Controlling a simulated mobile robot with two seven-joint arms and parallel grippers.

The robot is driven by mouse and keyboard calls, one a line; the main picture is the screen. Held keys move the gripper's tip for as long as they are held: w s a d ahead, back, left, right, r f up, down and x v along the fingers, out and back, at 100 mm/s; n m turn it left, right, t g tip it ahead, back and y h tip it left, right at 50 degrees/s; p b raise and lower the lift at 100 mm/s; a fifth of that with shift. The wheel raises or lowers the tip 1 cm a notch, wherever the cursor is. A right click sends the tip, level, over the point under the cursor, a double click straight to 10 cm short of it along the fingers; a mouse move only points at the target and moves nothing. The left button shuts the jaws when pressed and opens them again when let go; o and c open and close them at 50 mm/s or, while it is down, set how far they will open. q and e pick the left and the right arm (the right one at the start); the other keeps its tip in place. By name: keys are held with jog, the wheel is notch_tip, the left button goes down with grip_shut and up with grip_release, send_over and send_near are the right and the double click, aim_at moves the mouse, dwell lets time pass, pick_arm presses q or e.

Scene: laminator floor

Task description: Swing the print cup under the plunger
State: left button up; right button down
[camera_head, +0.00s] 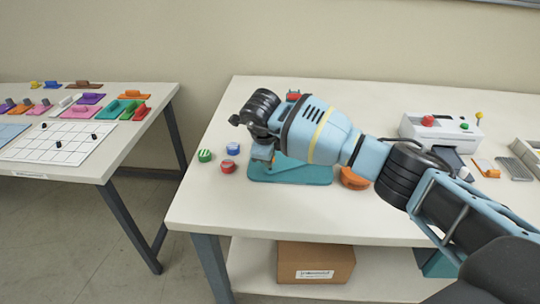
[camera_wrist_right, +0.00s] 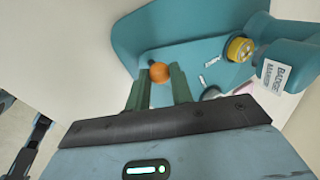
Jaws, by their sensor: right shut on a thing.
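The press has a teal base (camera_head: 310,174) on the middle table, mostly hidden by my right arm in the head view. In the right wrist view its base plate (camera_wrist_right: 130,35) shows, with a teal body at the right carrying a white label (camera_wrist_right: 275,76). A round yellow-topped part (camera_wrist_right: 240,48), perhaps a cup, sits by that body. My right gripper (camera_wrist_right: 160,80) is shut on an orange ball knob (camera_wrist_right: 159,72) over the base plate. I cannot make out the plunger or how the knob joins the cup. My left gripper is not in view.
Green (camera_head: 205,155), blue (camera_head: 233,148) and red (camera_head: 228,166) round pieces lie left of the press. An orange piece (camera_head: 354,180) lies to its right. A white machine (camera_head: 440,132) stands farther right. A second table (camera_head: 60,143) with coloured blocks is at the left.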

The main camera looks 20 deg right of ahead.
jog(key=c, duration=1.3)
grip_release()
jog(key=shift+w, duration=0.1)
jog(key=shift+c, duration=0.2)
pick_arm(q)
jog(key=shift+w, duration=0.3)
pick_arm(e)
jog(key=shift+o, duration=0.5)
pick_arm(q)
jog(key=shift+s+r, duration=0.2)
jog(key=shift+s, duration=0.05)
pick_arm(e)
jog(key=v, duration=0.8)
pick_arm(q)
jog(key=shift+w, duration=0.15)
